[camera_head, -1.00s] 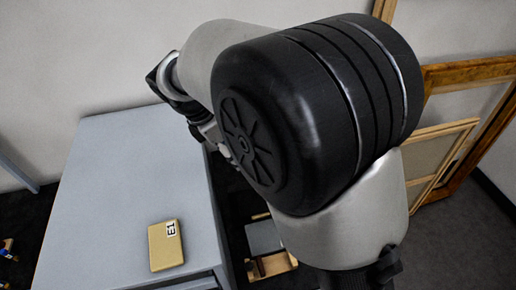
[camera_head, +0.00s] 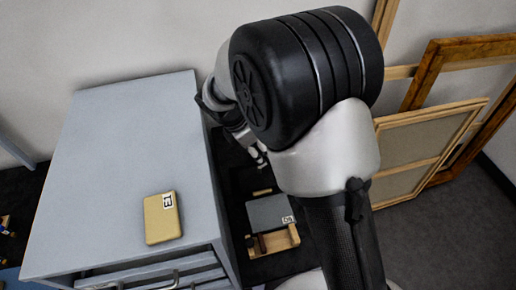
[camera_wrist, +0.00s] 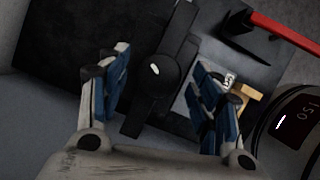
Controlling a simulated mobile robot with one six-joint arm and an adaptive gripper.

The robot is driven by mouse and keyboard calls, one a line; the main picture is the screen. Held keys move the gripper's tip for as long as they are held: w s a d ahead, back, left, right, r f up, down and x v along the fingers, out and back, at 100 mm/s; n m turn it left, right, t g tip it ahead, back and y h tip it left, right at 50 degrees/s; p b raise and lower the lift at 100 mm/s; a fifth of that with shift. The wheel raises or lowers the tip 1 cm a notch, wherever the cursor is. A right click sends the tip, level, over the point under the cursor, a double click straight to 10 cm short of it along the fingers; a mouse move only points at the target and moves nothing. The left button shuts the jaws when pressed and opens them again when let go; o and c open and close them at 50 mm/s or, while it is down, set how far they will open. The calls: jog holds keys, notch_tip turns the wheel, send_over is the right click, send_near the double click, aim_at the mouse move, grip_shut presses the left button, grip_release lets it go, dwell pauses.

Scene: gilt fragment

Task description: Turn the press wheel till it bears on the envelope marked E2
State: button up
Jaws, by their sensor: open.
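In the wrist view a black hub with dark bars (camera_wrist: 163,72), which looks like the press wheel, lies between and beyond my fingers. My gripper (camera_wrist: 160,100) is open, with one blue-padded finger on each side of it. I cannot tell whether they touch it. In the head view my gripper (camera_head: 256,152) shows small beside the cabinet, partly hidden by my arm. The press wheel cannot be made out there. No envelope marked E2 can be read.
The grey cabinet (camera_head: 125,150) stands at the left, with drawers at its front. A grey slab with a small label (camera_head: 268,212) and a wooden box (camera_head: 275,241) sit low to its right. Wooden frames (camera_head: 425,150) lean at the right. A red bar (camera_wrist: 285,33) shows in the wrist view.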

jog(key=shift+c, duration=0.5)
jog(key=c, duration=1)
jog(key=shift+o, duration=0.2)
jog(key=shift+p, duration=0.3)
